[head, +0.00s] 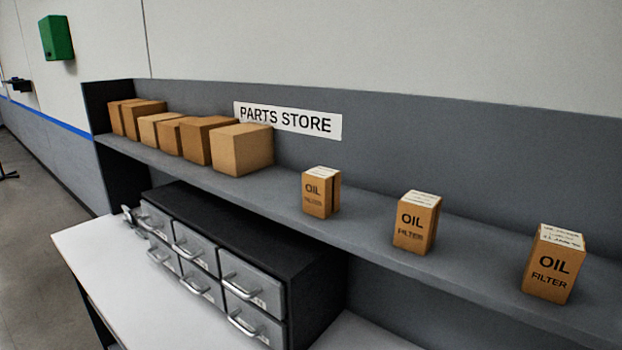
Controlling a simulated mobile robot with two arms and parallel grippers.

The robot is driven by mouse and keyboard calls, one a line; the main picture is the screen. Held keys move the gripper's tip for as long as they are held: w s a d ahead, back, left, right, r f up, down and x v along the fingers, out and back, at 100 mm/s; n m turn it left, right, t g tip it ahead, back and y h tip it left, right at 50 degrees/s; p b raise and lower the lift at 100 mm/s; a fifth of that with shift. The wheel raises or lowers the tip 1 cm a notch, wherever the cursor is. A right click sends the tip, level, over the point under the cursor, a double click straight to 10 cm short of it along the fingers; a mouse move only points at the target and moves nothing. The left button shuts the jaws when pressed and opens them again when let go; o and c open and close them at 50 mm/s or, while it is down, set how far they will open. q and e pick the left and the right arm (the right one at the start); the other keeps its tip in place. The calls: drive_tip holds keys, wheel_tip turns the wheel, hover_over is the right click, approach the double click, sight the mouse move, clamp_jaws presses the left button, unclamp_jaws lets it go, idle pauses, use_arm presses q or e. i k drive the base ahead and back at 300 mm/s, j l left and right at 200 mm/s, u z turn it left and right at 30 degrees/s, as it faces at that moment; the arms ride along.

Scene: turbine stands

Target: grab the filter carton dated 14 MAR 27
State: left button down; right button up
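Three brown cartons printed OIL FILTER stand apart on the grey shelf (370,239). The left filter carton (316,198) is the farthest of the three and has a white label on top. The middle filter carton (413,234) also has a white label on top. The right filter carton (549,277) is the closest, and its white top label carries small print. I cannot read a date on any of them, so I cannot tell which is dated 14 MAR 27. Neither of my grippers is in view.
Several plain brown boxes (243,158) stand at the shelf's left end. A PARTS STORE sign (287,120) is on the back panel. Below, a dark drawer cabinet (293,264) with metal handles stands on a white worktop (125,275). The shelf is clear between the filter cartons.

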sight(418, 213)
drive_tip(key=k, duration=1.35)
